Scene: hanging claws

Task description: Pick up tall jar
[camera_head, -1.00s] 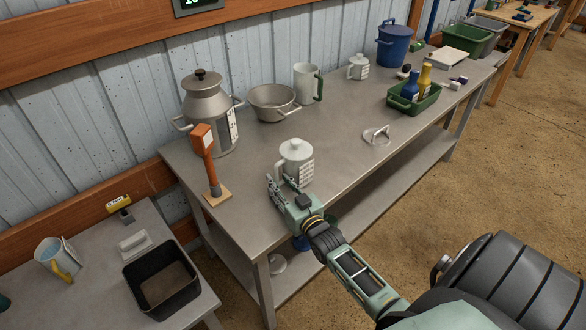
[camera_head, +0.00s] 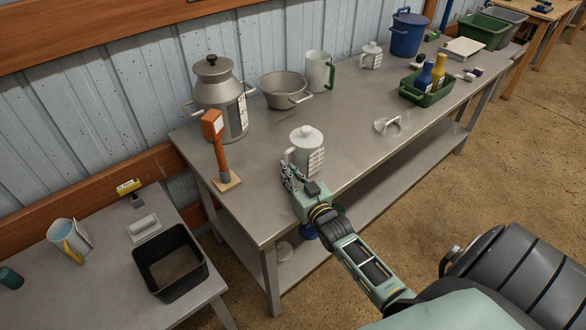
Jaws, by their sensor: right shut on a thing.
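A white lidded jar (camera_head: 309,147) with a label and a side handle stands upright near the front left of the grey metal bench (camera_head: 352,148). It looks like the tall jar. My right gripper (camera_head: 290,174) is at its near left side, shut on it, seemingly at the handle. The fingers hide the lower part of the handle. The jar appears to rest on the bench top. A smaller white lidded jar (camera_head: 371,58) stands farther back. My left gripper is not in view.
An orange post on a wooden base (camera_head: 226,182) stands just left of my right gripper. Behind are a metal can (camera_head: 213,95), a metal bowl (camera_head: 279,92) and a white mug (camera_head: 316,72). A green tray (camera_head: 431,98) with bottles stands right.

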